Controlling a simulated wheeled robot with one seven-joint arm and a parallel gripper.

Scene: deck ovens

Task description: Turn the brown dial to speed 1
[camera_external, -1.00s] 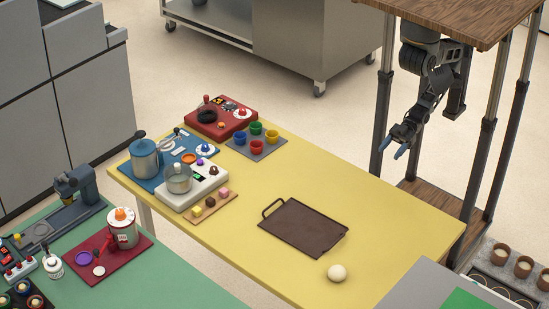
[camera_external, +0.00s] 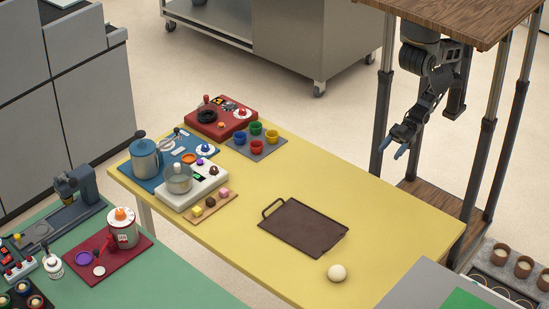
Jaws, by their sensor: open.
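A small dark brown knob (camera_external: 213,170) sits on the right end of a white appliance (camera_external: 205,187) at the left part of the yellow table. I cannot tell its setting or any speed marks at this size. A clear-lidded pot (camera_external: 179,178) stands on the same appliance.
A blue station with a pot (camera_external: 145,158), a red unit (camera_external: 221,118), coloured cups (camera_external: 256,146) and a small wooden board (camera_external: 199,213) surround the appliance. A brown tray (camera_external: 303,227) and a pale ball (camera_external: 337,273) lie on the otherwise clear yellow table (camera_external: 400,210).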

